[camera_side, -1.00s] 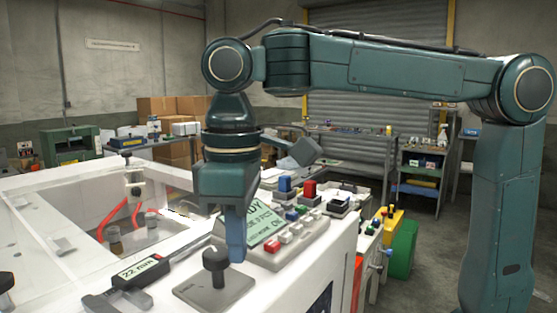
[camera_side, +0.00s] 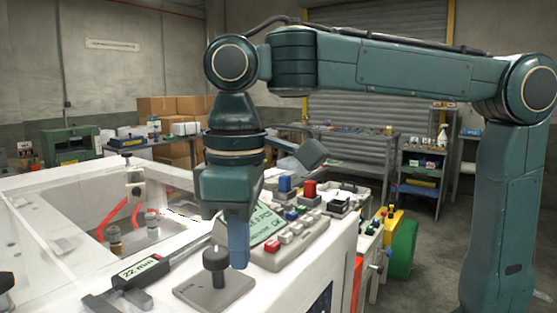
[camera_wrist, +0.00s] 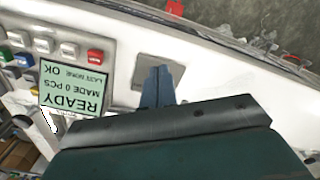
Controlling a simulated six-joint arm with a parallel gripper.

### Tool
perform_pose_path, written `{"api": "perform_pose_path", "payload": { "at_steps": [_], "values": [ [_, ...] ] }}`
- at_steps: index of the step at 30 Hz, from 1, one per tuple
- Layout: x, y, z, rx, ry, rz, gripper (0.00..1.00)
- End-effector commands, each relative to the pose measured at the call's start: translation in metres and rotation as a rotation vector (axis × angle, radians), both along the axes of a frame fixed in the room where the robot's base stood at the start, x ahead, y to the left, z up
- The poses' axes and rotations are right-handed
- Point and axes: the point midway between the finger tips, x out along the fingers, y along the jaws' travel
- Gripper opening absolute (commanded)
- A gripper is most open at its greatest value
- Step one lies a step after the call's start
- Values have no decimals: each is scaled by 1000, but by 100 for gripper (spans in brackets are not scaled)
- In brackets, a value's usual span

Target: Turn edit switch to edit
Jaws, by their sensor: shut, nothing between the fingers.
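A black knob switch (camera_side: 215,258) stands upright on a grey plate (camera_side: 190,292) on the white machine top in the side view. Small lettering on the plate is too small to read, so I cannot tell which position is edit. My gripper (camera_side: 239,266) points down just right of the knob, its blue fingers shut and empty. In the side view I cannot tell whether they touch the knob. In the wrist view my fingers (camera_wrist: 160,72) are together over a grey plate (camera_wrist: 145,70), and the knob is not seen there.
A panel with a green display (camera_wrist: 75,88) reading READY and several red, white and blue buttons lies beside the plate. A calliper-like gauge (camera_side: 150,270) reading 22 mm lies left of it. A clear-walled enclosure (camera_side: 50,220) stands further left. The machine edge drops off at the right.

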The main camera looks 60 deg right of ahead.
Motion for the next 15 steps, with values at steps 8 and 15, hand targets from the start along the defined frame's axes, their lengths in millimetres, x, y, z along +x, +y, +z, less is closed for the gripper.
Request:
{"api": "perform_pose_path", "payload": {
  "at_steps": [8,15],
  "values": [
    [0,0,3,0,1,0,0],
    [0,0,21,0,-1,0,0]
  ]
}}
